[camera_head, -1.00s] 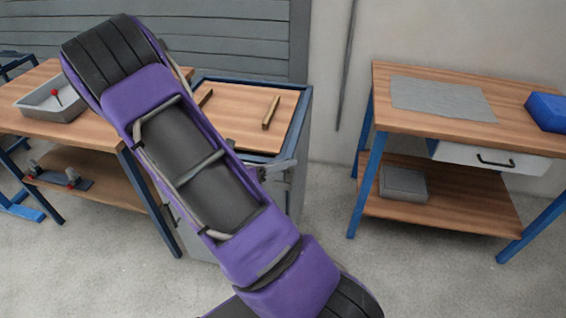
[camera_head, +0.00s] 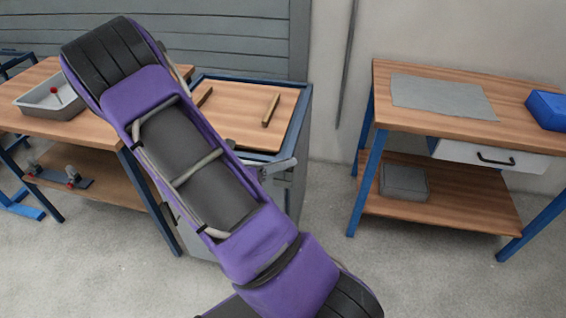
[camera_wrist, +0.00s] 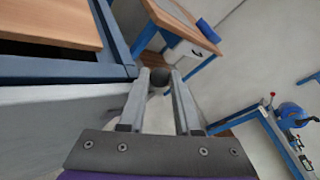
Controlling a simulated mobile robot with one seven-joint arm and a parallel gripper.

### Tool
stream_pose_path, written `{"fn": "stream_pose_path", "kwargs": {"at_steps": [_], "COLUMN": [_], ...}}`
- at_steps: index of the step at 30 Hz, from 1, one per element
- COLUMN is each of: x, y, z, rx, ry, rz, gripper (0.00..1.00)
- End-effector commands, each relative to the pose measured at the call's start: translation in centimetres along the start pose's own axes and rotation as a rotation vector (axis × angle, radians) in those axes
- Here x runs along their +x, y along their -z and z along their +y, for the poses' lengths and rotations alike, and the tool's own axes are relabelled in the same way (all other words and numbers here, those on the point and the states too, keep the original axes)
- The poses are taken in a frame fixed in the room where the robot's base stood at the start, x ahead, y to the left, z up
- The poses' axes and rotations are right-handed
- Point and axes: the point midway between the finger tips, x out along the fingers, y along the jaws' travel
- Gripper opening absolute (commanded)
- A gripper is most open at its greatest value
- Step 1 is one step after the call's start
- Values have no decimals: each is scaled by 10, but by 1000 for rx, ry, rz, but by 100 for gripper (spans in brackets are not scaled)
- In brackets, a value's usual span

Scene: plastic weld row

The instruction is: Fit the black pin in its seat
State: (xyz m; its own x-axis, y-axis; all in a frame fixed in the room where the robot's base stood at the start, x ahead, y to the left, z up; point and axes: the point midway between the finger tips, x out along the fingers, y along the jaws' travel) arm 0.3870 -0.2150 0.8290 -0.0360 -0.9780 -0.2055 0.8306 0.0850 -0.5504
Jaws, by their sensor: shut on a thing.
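My gripper (camera_wrist: 160,82) has its two grey fingers closed around a dark round piece (camera_wrist: 159,77), seen end-on at the fingertips in the wrist view. It looks like the black pin, but its length is hidden. The gripper is just outside the blue-framed edge of a cart with a wooden top (camera_wrist: 50,22), apart from that top. In the head view my purple arm hides most of the gripper; grey finger parts (camera_head: 281,167) show at the cart's front right corner. I cannot make out the pin's seat in either view.
A wooden strip (camera_head: 271,110) lies on the cart's top (camera_head: 240,118). A bench with a grey tray (camera_head: 38,110) stands left. A bench with a grey mat (camera_head: 440,96) and a blue box (camera_head: 548,109) stands right. Bare floor (camera_head: 310,225) lies between cart and right bench.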

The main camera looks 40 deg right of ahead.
Motion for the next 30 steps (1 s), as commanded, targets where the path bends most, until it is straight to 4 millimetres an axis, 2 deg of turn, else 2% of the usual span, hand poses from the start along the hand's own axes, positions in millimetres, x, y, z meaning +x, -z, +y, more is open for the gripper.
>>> {"fn": "stream_pose_path", "kwargs": {"at_steps": [8, 9, 14, 22, 23, 26, 30], "x": [0, 0, 0, 0, 0, 0, 0], "y": [0, 0, 0, 1, 1, 1, 1], "z": [0, 0, 0, 2, 2, 2, 2], "rx": [0, 0, 0, -1, -1, -1, -1], "ry": [0, 0, 0, -4, -4, -5, -6], "rz": [0, 0, 0, 1, 1, 1, 2], "gripper": [0, 39, 67, 67, 58, 76, 77]}}
